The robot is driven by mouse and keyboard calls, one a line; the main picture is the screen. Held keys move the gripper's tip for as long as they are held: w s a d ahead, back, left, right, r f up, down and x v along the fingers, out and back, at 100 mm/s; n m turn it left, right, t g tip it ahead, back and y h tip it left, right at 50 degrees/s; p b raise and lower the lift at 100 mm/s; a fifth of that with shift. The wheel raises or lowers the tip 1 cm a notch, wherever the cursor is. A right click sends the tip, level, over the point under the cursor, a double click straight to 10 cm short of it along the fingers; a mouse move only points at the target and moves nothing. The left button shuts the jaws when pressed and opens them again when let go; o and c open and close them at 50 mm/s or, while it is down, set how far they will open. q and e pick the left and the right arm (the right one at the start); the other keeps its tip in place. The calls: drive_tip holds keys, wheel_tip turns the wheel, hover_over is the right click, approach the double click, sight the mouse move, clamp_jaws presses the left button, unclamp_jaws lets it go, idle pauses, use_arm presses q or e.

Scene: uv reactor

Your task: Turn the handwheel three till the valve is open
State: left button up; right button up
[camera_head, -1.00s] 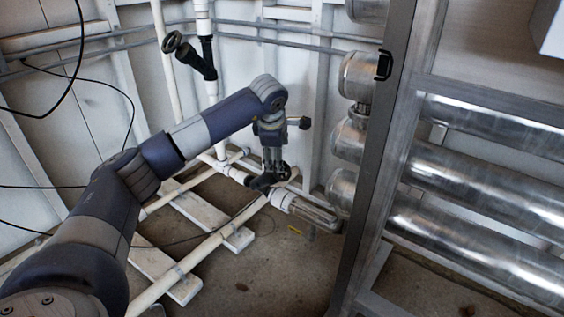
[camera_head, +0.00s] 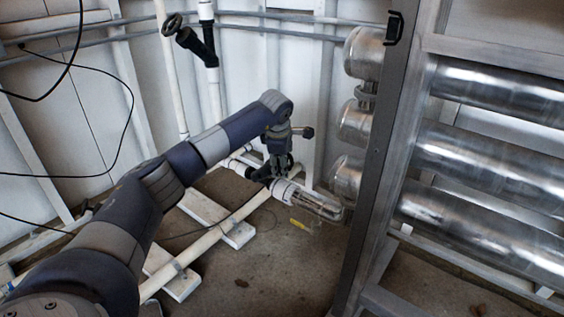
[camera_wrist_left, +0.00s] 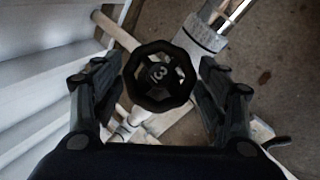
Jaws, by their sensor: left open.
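My right gripper is in neither view.
Another black handwheel (camera_head: 172,24) sits on a valve higher up at the back left. A clear-ended pipe fitting (camera_head: 312,201) lies right of my gripper. A metal frame post (camera_head: 375,170) and large shiny cylinders (camera_head: 485,150) stand to the right. White pipes (camera_head: 215,232) run along the floor.

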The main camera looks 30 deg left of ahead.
use_arm(q)
drive_tip(key=c, duration=0.7)
